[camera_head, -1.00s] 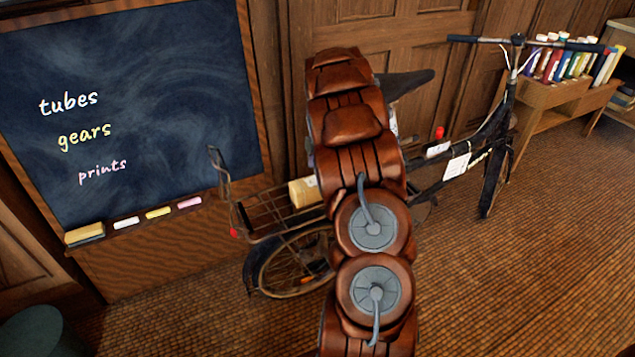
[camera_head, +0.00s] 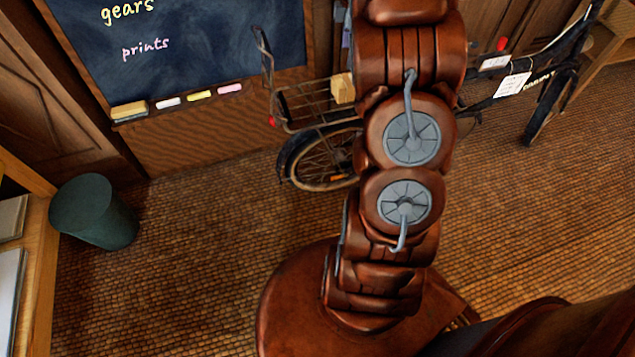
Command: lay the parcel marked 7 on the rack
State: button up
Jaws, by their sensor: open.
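The rack (camera_head: 303,106) is an open wire carrier over the rear wheel of a dark bicycle (camera_head: 325,160). It stands in front of the chalkboard wall. A small tan block-like parcel (camera_head: 342,87) sits at the rack's right end, beside my arm. No number can be read on it, so I cannot tell whether it is the one marked 7. My copper-coloured arm rises across the middle and hides the bicycle's centre. My gripper is beyond the top edge and out of view.
A chalkboard (camera_head: 200,50) with an eraser (camera_head: 129,110) and chalks on its ledge stands behind. A dark green bin (camera_head: 95,212) stands at left, near a wooden desk (camera_head: 42,265) with papers. White tags (camera_head: 513,84) hang on the bicycle frame.

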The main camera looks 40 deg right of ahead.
jog(key=s+a+r+m+g, duration=0.15)
jog(key=s+a+m, duration=0.25)
jog(key=s+a, duration=0.7)
jog(key=s+a+r+m, duration=0.2)
jog(key=s+a+m, duration=0.4)
jog(key=a, duration=0.9)
jog(key=s+a+f+m+h, duration=0.1)
jog(key=s+a, duration=0.3)
jog(key=s, duration=0.6)
jog(key=shift+s+a+f+g, duration=0.15)
jog(key=shift+s+f+g, duration=0.15)
jog(key=shift+f+g, duration=0.2)
notch_tip(320, 180, up, 22)
jog(key=s+p, duration=0.1)
jog(key=p, duration=2)
jog(key=shift+r+t, duration=0.25)
jog(key=shift+t, duration=0.2)
jog(key=shift+c, duration=0.4)
